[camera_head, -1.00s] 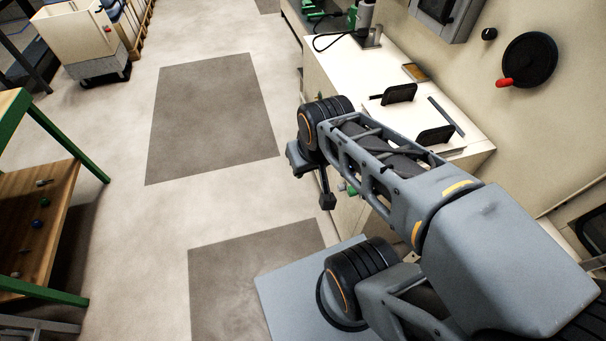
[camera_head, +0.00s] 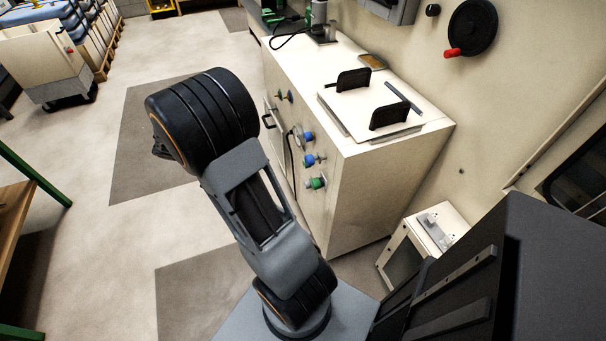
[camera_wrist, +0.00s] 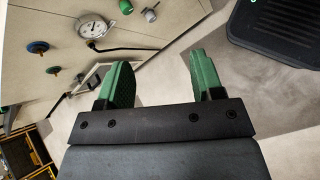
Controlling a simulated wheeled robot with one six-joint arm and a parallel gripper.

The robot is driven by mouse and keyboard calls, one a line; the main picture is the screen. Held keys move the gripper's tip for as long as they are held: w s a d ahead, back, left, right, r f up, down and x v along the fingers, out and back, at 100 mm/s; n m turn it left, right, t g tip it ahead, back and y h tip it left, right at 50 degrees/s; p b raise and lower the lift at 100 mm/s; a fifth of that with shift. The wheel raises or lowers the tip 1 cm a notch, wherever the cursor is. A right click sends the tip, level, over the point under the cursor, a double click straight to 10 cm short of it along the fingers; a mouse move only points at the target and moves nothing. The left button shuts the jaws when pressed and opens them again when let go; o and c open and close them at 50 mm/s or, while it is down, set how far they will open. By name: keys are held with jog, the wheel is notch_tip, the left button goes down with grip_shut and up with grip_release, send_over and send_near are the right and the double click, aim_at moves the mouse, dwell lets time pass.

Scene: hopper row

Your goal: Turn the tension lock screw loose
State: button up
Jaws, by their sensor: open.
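My gripper (camera_wrist: 160,60) is open and empty in the wrist view, its two green fingers apart with bare floor beyond them. The head view does not clearly show its fingers. The cream cabinet (camera_head: 375,195) carries several small knobs on its front, among them a green knob (camera_head: 317,183) and a blue knob (camera_head: 308,160). The wrist view shows a green knob (camera_wrist: 126,7), a grey knob (camera_wrist: 150,14) and a blue knob (camera_wrist: 38,47), all apart from the fingers. I cannot tell which, if any, is the tension lock screw.
A round gauge (camera_wrist: 92,27) sits on the panel in the wrist view. A black handwheel (camera_head: 473,28) with a red handle is on the wall. Two black upright plates stand on the cabinet top. A green-framed wooden bench (camera_head: 20,215) is at the left. Floor between is clear.

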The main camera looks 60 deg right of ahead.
aim_at(304, 165)
jog(key=w+d+f+n+g+h+b, duration=0.1)
jog(key=d+f+n+g+h+b, duration=0.15)
jog(key=d+f, duration=0.6)
jog(key=w+d+f+n+g+h+b, duration=0.1)
jog(key=d+f+n+g+h+b, duration=0.25)
jog(key=f, duration=0.75)
jog(key=shift+m+t+h, duration=0.3)
jog(key=shift+t+h, duration=0.3)
jog(key=shift+t, duration=0.1)
jog(key=x, duration=1.5)
jog(key=shift+w+d+f, duration=0.25)
jog(key=shift+d+f, duration=0.05)
jog(key=shift+d, duration=0.1)
jog(key=shift+c, duration=0.2)
jog(key=c, duration=0.9)
